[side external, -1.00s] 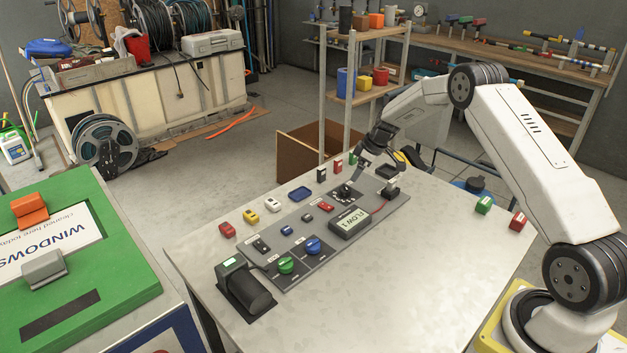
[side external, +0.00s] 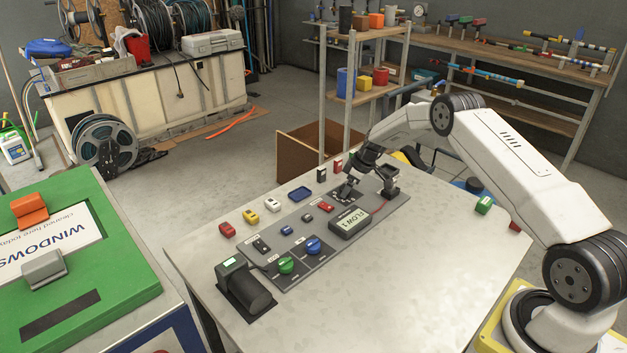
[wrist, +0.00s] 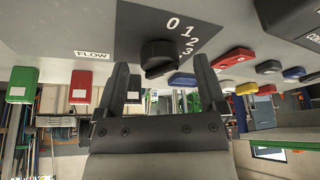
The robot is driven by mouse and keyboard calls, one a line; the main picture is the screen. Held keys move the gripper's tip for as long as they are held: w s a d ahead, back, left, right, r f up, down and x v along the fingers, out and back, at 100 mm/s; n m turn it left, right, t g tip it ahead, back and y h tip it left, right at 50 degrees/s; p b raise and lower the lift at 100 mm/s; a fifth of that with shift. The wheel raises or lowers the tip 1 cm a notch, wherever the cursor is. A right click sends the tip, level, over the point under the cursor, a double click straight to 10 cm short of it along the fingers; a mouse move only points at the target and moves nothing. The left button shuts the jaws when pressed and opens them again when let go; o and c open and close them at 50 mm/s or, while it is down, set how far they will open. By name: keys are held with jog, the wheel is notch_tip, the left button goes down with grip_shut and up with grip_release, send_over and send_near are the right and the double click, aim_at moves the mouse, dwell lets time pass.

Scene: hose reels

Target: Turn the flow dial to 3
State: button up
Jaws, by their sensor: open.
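The flow dial is a black knob (wrist: 158,57) on a dark plate (wrist: 120,30) marked FLOW, with 0, 1, 2 and 3 to its right in the wrist view. My gripper (wrist: 163,64) is open, with one finger on each side of the knob and the tips close to it; I cannot tell whether they touch. In the side view my gripper (side external: 350,184) is tilted down at the far part of the grey panel, largely hiding the dial. A display (side external: 350,223) on the panel reads FLOW with a digit too small to read surely.
Green (side external: 285,265) and blue (side external: 313,246) knobs and several switches share the panel. A dark box (side external: 388,178) stands close right of my gripper. Small coloured blocks sit along the table edge. The table's near right part is clear.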

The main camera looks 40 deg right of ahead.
jog(key=shift+w+f, duration=0.1)
jog(key=shift+f, duration=0.25)
grip_shut()
jog(key=shift+a+m, duration=0.1)
jog(key=shift+m, duration=0.4)
jog(key=shift+a+m+h, duration=0.15)
jog(key=shift+m+h, duration=0.95)
jog(key=shift+m, duration=1.3)
jog(key=shift+w+a+m+h, duration=0.1)
jog(key=shift+m+h, duration=0.4)
jog(key=shift+m, duration=0.8)
jog(key=shift+a+m+h, duration=0.1)
jog(key=shift+m+h, duration=0.4)
jog(key=shift+m, duration=1.3)
